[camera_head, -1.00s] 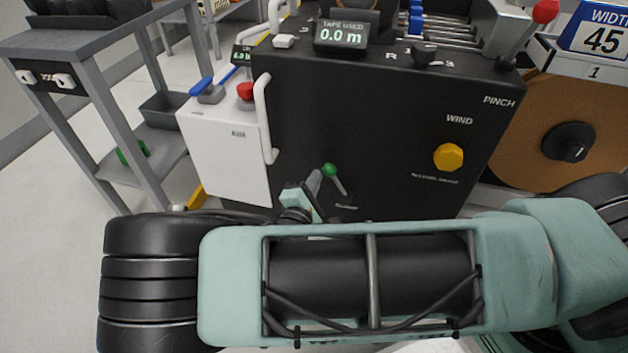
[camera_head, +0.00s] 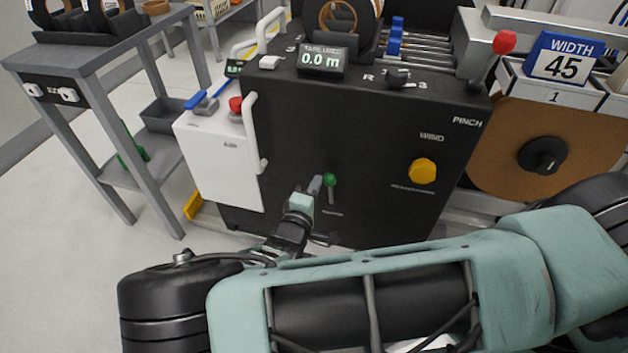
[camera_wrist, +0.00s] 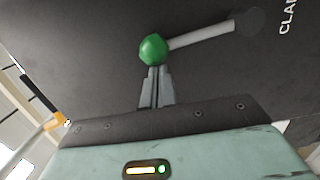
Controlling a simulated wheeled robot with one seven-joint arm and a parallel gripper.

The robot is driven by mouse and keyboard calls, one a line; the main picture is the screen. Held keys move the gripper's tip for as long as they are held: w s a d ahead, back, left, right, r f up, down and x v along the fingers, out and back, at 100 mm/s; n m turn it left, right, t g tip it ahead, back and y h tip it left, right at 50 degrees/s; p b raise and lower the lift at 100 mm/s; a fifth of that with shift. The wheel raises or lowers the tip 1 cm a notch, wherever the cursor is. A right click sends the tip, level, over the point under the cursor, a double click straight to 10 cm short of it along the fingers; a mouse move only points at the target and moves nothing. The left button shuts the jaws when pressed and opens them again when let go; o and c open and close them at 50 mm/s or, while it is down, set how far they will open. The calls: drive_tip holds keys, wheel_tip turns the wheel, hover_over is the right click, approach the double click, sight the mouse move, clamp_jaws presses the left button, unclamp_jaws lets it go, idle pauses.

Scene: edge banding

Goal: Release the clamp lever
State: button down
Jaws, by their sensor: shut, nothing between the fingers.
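The clamp lever has a green knob (camera_head: 329,180) on a pale grey shaft. It stands low on the front of the black machine, nearly upright in the head view. My gripper (camera_head: 316,184) is just left of the knob there. In the wrist view the green knob (camera_wrist: 153,49) is right at the tips of my fingers (camera_wrist: 155,72), and the lever shaft (camera_wrist: 200,36) runs right to its dark pivot. My fingers are together and empty, beside the knob, not around it. Whether they touch it I cannot tell.
The black machine (camera_head: 370,140) carries a yellow knob (camera_head: 422,171) right of the lever. A white box (camera_head: 218,165) with a white handle (camera_head: 254,135) stands left of it. A grey table (camera_head: 110,50) is further left, with open floor in front.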

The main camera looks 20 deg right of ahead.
sight(345, 172)
drive_tip(key=d+m+p, duration=0.1)
drive_tip(key=s+d+r+m+p, duration=0.1)
drive_tip(key=p, duration=0.1)
drive_tip(key=shift+s+r+m+p, duration=0.2)
drive_tip(key=shift+s+m+p, duration=0.1)
drive_tip(key=shift+m, duration=0.1)
drive_tip(key=d+m+p, duration=0.1)
drive_tip(key=p, duration=0.1)
drive_tip(key=s+d+m+p, duration=0.1)
drive_tip(key=m+p, duration=0.1)
drive_tip(key=shift+s+d+f, duration=0.2)
drive_tip(key=shift+s+d, duration=0.05)
drive_tip(key=shift+s, duration=0.05)
drive_tip(key=shift+s+d+f+m+y+p, duration=0.35)
drive_tip(key=shift+m+p, duration=0.1)
drive_tip(key=shift+m, duration=0.15)
